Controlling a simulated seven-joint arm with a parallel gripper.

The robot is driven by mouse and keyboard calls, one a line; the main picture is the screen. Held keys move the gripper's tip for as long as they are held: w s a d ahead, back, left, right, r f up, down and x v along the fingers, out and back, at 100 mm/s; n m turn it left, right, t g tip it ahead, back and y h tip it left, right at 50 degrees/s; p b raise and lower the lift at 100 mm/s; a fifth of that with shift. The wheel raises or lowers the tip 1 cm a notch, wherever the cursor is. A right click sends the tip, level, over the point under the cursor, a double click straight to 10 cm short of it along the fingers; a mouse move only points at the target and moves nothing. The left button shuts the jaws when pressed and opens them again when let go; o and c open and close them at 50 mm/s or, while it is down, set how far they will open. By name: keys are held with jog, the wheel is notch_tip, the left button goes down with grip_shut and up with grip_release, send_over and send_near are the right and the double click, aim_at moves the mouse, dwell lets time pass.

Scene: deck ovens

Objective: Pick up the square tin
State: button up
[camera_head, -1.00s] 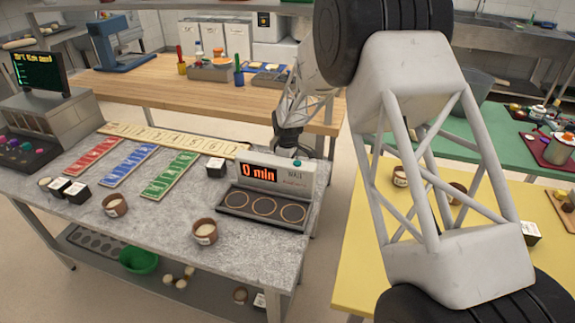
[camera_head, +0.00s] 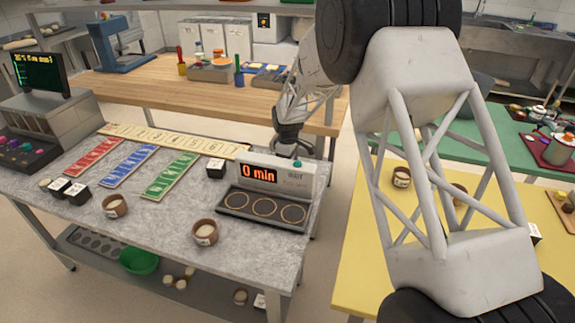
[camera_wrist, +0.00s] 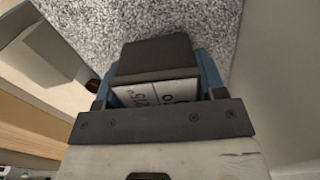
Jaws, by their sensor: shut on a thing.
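In the wrist view a black square tin (camera_wrist: 155,55) with a white printed label (camera_wrist: 155,93) is between the blue fingers of my gripper (camera_wrist: 160,75). My gripper is shut on it, over the grey speckled tabletop. I cannot tell whether the tin touches the surface. In the head view my gripper (camera_head: 290,140) is behind the timer unit (camera_head: 265,190), which hides the fingertips and the held tin. Another black tin (camera_head: 215,168) stands left of the timer, and two more black tins (camera_head: 68,188) stand at the table's left.
Brown round cups (camera_head: 205,232) stand near the front of the grey table (camera_head: 160,230). Red, blue and green strips (camera_head: 170,175) and a long numbered board (camera_head: 170,138) lie behind them. A wooden bench (camera_head: 190,95) is at the back, a yellow table (camera_head: 350,260) at right.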

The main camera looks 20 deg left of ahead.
notch_tip(320, 180, up, 8)
jog(key=shift+r, duration=0.1)
dwell(0.4)
dwell(0.6)
